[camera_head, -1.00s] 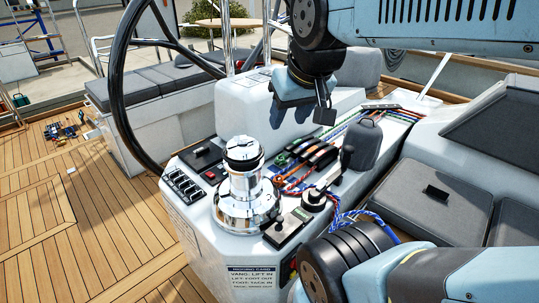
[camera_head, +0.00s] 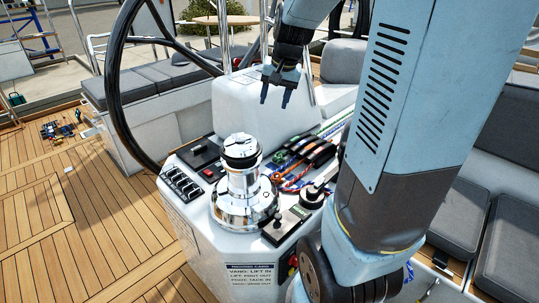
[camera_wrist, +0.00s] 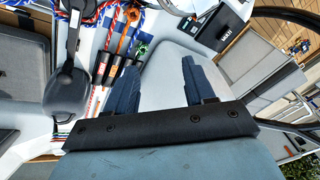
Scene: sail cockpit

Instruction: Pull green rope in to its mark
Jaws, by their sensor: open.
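My gripper (camera_head: 275,101) hangs above the cockpit console, fingers pointing down, apart and empty; its fingers also show in the wrist view (camera_wrist: 160,65). A short length of green rope (camera_head: 280,157) shows at the left front end of the rope clutches (camera_head: 318,154). It also shows in the wrist view (camera_wrist: 141,48), beyond and left of my fingers, next to the orange rope (camera_wrist: 126,40). My gripper is apart from the ropes. A chrome winch (camera_head: 241,180) stands left of the clutches. I cannot make out a mark on the green rope.
A black steering wheel (camera_head: 112,70) stands at the left. A black switch panel (camera_head: 180,183) and a rigging card (camera_head: 250,273) are on the console. A dark grey rounded thing (camera_wrist: 67,92) rises near my fingers at the left of the wrist view. Grey cushions (camera_head: 466,210) lie at the right.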

